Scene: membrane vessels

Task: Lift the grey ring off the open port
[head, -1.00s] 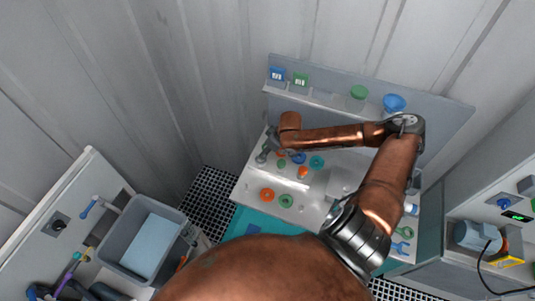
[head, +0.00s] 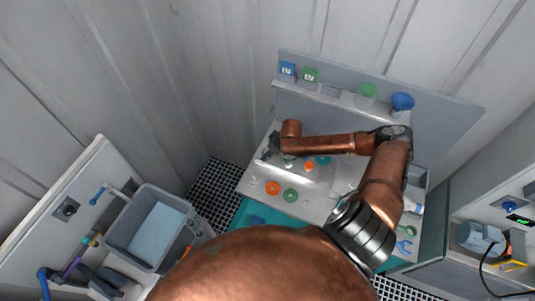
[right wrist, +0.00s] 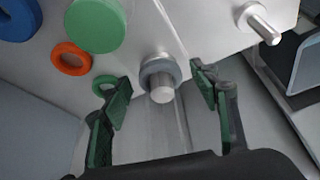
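In the right wrist view the grey ring (right wrist: 161,70) sits around a short metal post-like port (right wrist: 162,94) whose bright end sticks out through it. My right gripper (right wrist: 153,80) is open, with its green-padded fingers on either side of the ring and a visible gap to each. Nothing is held between the fingers. In the head view my right gripper (head: 272,148) is at the left part of the sloped panel and hides the ring and port there. My left gripper does not show.
The grey panel (head: 320,202) carries an orange ring (head: 272,187) and a green ring (head: 290,195). A shelf behind it holds green and blue vessels, including a blue funnel-shaped one (head: 402,101). A second metal peg (right wrist: 262,25) stands at right in the wrist view. A grey bin (head: 128,218) is at left.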

